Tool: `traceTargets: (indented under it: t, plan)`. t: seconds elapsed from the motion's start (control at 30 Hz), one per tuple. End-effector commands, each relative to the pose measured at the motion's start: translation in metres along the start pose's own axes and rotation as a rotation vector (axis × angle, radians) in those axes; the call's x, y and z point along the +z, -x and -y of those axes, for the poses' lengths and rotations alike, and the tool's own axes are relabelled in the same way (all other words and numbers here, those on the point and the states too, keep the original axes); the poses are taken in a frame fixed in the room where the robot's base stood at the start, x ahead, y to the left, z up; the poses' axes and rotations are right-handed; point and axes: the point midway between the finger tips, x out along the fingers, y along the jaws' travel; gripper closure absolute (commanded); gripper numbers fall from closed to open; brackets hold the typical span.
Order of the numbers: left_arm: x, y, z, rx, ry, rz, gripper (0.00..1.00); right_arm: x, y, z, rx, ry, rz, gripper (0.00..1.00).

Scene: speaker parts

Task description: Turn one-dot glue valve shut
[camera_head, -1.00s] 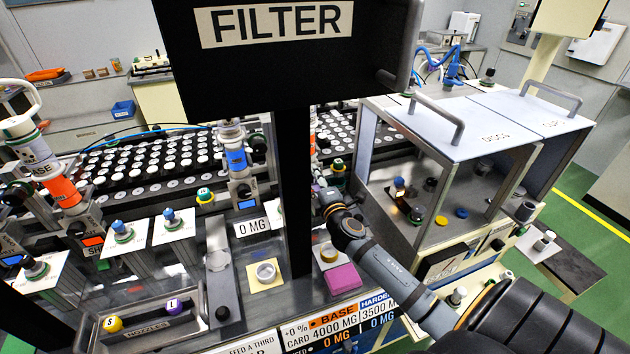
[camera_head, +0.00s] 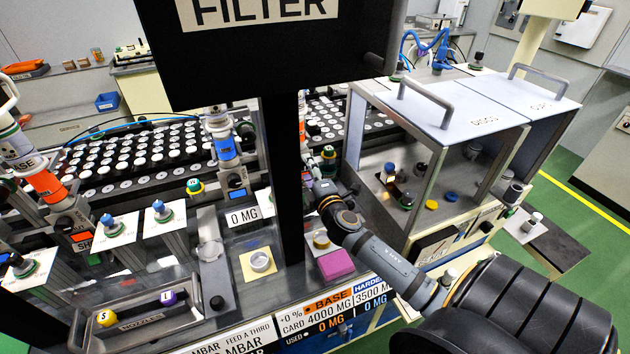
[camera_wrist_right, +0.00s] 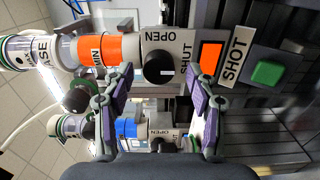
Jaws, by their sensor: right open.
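In the right wrist view a round black valve knob (camera_wrist_right: 158,68) sits on a white plate marked OPEN and SHUT, below an orange-banded glue cartridge (camera_wrist_right: 98,50). My right gripper (camera_wrist_right: 160,100) is open, with its purple-padded fingers apart on either side of the knob and nothing between them. I cannot tell whether they touch the plate. A blue-banded cartridge (camera_wrist_right: 128,128) with its own valve is alongside. I cannot make out any dot marks. In the head view my right gripper (camera_head: 310,160) is beside the black post, which hides most of the orange cartridge (camera_head: 302,128). My left gripper is out of view.
The black post (camera_head: 281,180) under the FILTER sign (camera_head: 260,12) stands close to my right gripper. A glass-sided cabinet (camera_head: 455,105) is right of my arm. A pink block (camera_head: 335,264) and a nozzle tray (camera_head: 150,318) are in front. A green button (camera_wrist_right: 270,73) is near the valve.

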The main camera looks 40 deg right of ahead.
Motion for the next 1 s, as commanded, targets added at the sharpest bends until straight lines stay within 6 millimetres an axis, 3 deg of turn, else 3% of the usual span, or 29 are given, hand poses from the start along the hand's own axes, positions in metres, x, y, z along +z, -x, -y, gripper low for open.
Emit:
traceTargets:
  t: [0.2, 0.4, 0.6, 1.0]
  plan:
    - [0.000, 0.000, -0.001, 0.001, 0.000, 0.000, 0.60, -0.001, 0.056, 0.001, -0.004, 0.004, -0.004, 0.42]
    - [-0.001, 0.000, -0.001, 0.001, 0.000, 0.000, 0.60, 0.000, 0.090, 0.001, -0.003, 0.002, -0.002, 0.42]
    - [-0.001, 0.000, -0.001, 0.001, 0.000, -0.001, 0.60, 0.000, 0.099, 0.000, 0.000, -0.001, -0.001, 0.42]
    - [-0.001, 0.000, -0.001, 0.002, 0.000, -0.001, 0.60, 0.000, 0.099, 0.000, 0.000, -0.001, 0.000, 0.42]
